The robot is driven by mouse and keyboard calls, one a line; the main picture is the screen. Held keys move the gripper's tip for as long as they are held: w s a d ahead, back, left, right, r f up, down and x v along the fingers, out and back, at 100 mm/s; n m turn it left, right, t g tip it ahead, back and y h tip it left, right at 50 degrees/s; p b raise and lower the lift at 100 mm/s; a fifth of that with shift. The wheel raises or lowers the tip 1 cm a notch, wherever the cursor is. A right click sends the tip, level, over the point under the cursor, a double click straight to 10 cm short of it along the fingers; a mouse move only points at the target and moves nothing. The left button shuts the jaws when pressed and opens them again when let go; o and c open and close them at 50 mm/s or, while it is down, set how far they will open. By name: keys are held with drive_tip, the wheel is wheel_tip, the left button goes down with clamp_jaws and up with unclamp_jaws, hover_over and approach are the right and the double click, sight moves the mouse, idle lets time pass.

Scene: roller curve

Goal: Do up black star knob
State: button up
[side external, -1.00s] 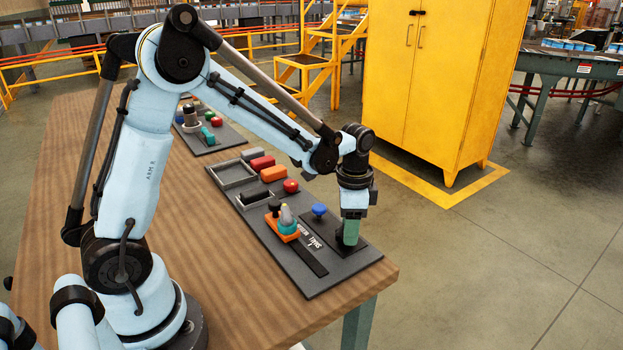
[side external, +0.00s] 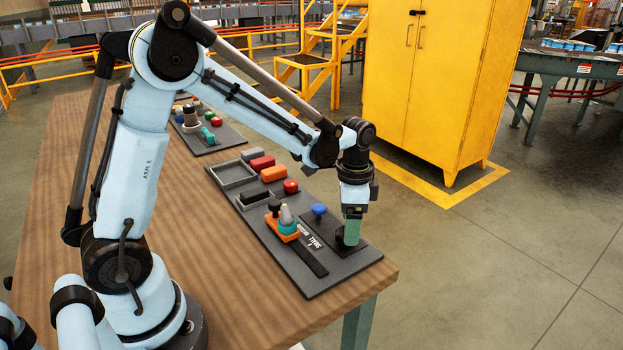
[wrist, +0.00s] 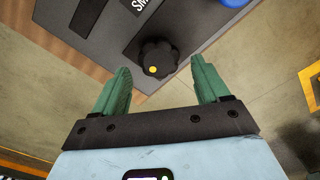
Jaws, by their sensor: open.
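The black star knob (wrist: 158,57) sits on a dark plate at the end of the grey board, with a small yellow dot on its edge. In the wrist view it lies just beyond and between the two green fingers of my gripper (wrist: 158,85), which are spread apart and empty. In the side view my gripper (side external: 350,232) points down over the knob at the board's near right end; the fingers largely hide the knob there. I cannot tell whether the fingers reach down around it.
The grey board (side external: 330,281) also bears a blue knob (side external: 319,210), a red knob (side external: 290,186), an orange block with a teal part (side external: 288,228) and several blocks. The wooden table (side external: 230,290) ends just right of the board. A second board (side external: 222,141) lies farther back.

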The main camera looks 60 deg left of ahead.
wheel_tip(320, 180, up, 11)
idle(0.4)
drive_tip(key=s+d+f+n+t, duration=0.1)
drive_tip(key=s+n+t, duration=0.6)
drive_tip(key=s, duration=0.4)
drive_tip(key=shift+s+f, duration=0.15)
drive_tip(key=shift+s, duration=0.05)
idle(1.1)
